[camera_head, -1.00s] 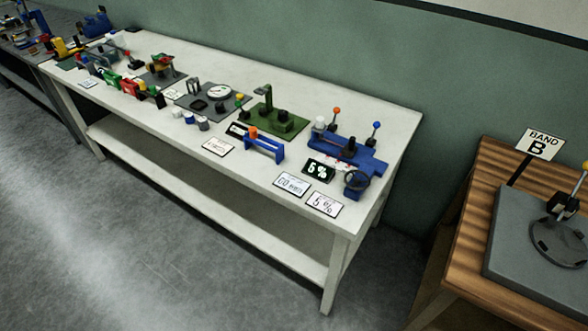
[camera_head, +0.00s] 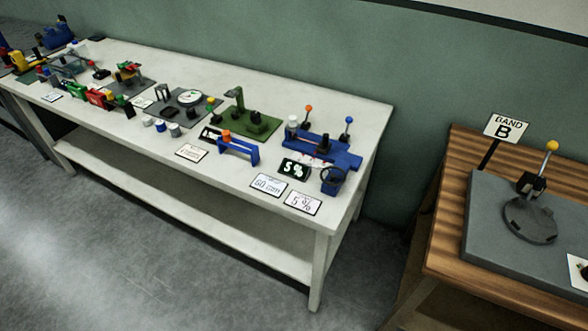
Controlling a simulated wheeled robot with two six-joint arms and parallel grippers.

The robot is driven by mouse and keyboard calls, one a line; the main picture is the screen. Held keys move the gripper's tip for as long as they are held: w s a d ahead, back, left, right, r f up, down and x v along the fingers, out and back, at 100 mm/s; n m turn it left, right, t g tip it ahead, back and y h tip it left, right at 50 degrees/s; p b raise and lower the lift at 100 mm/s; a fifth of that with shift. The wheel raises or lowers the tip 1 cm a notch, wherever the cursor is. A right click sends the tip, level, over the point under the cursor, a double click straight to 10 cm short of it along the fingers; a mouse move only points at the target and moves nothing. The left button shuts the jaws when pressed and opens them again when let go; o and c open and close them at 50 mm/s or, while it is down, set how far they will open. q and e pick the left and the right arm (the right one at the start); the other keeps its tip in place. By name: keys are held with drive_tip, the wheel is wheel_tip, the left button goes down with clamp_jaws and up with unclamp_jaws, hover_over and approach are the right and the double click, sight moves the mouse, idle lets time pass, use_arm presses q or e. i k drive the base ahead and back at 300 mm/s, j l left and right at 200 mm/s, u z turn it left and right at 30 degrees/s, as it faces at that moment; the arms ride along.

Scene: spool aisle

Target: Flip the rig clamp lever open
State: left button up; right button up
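A blue rig (camera_head: 318,150) stands at the right end of the long white table. Two levers rise from it, one with an orange knob (camera_head: 308,108) and one with a blue knob (camera_head: 348,119). A dark handwheel (camera_head: 333,177) is at its front right. I cannot tell which part is the rig clamp lever. Another lever with a yellow knob (camera_head: 552,146) stands tilted above a dark round base on a grey plate (camera_head: 484,240) at the right. Neither of my grippers is in view.
Grey floor (camera_head: 130,270) is open in front.

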sight(307, 108)
drive_tip(key=i+j, duration=0.45)
drive_tip(key=i+j+z, duration=0.1)
drive_tip(key=i+j, duration=0.4)
drive_tip(key=j+z, duration=0.1)
drive_tip(key=z, duration=1.15)
